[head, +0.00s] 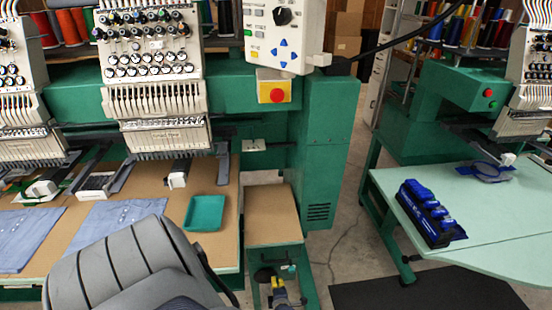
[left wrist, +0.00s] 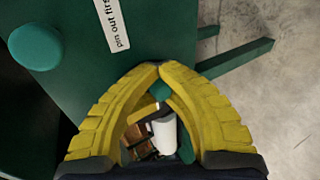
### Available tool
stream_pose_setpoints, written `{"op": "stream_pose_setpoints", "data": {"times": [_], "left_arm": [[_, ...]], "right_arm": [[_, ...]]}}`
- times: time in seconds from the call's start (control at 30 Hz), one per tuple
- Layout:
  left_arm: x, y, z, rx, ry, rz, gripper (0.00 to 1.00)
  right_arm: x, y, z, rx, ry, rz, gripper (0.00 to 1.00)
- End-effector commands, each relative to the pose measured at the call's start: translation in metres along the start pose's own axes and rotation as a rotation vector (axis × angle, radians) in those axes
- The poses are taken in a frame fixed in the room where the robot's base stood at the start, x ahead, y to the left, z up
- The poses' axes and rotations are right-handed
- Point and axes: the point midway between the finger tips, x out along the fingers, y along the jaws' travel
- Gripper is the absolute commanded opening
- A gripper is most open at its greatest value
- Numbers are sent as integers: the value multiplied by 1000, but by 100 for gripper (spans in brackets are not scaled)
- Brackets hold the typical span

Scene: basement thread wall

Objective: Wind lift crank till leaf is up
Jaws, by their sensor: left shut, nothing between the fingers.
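My left gripper (head: 278,284) shows small at the bottom of the head view, at the green stand under a brown board (head: 272,214). This board may be the leaf; it lies flat beside the larger worktable, and I cannot tell its height exactly. In the left wrist view the yellow fingers (left wrist: 160,68) are shut tip to tip, in front of a green panel (left wrist: 105,45) with a "pin out first" label (left wrist: 113,22). A round green knob (left wrist: 34,44) is at left. A white cylinder (left wrist: 163,132) shows through the finger gap, not gripped; I cannot tell if it belongs to the crank.
A pale green table (head: 500,220) with a blue-topped rack (head: 430,215) is at right.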

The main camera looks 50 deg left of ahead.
Motion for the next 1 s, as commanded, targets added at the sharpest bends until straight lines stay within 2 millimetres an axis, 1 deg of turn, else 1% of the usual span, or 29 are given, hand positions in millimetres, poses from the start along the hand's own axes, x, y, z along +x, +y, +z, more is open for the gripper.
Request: {"op": "stream_pose_setpoints", "data": {"times": [0.03,0.23,0.5,0.63,1.0], "left_arm": [[-4,7,28,-4,-42,6,0],[-2,5,27,-2,-42,6,0],[9,-17,15,0,-41,1,0],[12,-22,10,-1,-40,0,0],[13,-25,8,-3,-39,0,0]], "right_arm": [[0,0,0,0,0,0,48],[0,0,0,0,0,0,48],[0,0,0,0,0,0,48],[0,0,0,0,0,0,48],[0,0,0,0,0,0,48]]}}
